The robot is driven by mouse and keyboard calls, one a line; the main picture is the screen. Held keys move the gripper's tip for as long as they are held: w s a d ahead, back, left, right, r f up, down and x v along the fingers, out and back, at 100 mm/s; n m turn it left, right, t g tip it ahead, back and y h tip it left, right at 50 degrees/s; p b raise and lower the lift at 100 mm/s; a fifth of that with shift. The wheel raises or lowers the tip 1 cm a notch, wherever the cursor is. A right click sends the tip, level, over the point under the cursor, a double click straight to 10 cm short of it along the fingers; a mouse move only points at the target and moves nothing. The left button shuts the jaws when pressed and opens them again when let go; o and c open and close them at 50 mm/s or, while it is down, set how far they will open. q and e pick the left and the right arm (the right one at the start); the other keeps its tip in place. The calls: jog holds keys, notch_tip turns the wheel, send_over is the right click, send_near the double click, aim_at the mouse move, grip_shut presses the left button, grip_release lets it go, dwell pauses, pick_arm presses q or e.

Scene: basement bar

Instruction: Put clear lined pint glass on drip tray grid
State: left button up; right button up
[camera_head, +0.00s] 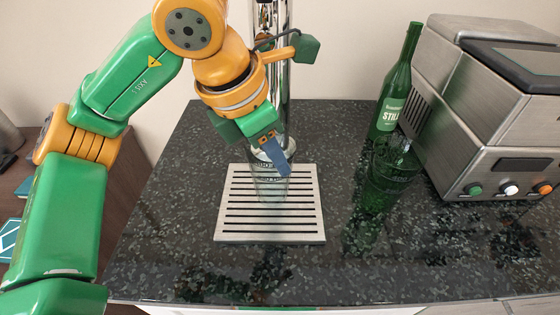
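The clear lined pint glass (268,187) stands upright over the middle of the drip tray grid (308,222). I cannot tell whether its base rests on the slats or is just above them. My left gripper (277,157) is at the glass's upper part, coming from above. One blue finger shows across the right side of the glass near its rim. The other finger is hidden, so I cannot tell whether the grip is closed on the glass. My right gripper is out of view.
A chrome tap column (285,85) rises behind the tray. The dark speckled counter (190,190) is clear left of the tray.

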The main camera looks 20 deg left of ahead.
pick_arm(q)
jog(key=p+v, duration=0.1)
jog(key=v, duration=0.7)
jog(key=shift+r, duration=0.3)
jog(key=shift+s+a, duration=0.1)
jog(key=shift+s, duration=0.05)
